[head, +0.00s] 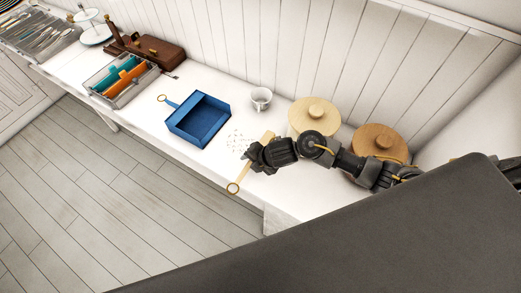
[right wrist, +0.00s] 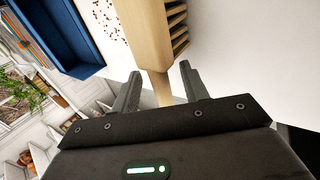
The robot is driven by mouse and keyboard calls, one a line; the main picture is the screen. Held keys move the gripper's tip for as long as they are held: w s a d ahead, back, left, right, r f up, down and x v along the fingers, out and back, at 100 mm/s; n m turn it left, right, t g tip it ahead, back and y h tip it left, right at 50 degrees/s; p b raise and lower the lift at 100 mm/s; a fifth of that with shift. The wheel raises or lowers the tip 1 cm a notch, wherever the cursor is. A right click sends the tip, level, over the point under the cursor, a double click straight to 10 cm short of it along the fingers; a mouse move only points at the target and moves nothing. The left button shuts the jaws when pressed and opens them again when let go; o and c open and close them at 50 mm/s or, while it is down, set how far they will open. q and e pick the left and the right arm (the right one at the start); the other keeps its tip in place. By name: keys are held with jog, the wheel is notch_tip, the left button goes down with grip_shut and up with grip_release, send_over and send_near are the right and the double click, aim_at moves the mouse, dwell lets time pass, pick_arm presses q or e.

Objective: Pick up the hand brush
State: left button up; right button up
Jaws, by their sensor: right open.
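The hand brush (head: 240,178) is pale wood with a ring at its handle end and lies on the white counter. My right gripper (head: 254,154) is over the middle of it and hides part of it in the head view. In the right wrist view the brush head (right wrist: 148,30), with bristles on its right side, lies ahead of the fingers. Its narrow handle runs down between the two spread fingers of my right gripper (right wrist: 160,86), with gaps visible. My left gripper is not in view.
A blue dustpan (head: 202,117) lies left of the brush, with dark crumbs (head: 237,142) between them. The counter's front edge is close to the brush's ring.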

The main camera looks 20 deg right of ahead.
jog(key=shift+w+a+f, duration=0.15)
jog(key=shift+f, duration=0.1)
jog(key=shift+c, duration=0.4)
grip_shut()
jog(key=shift+r, duration=0.1)
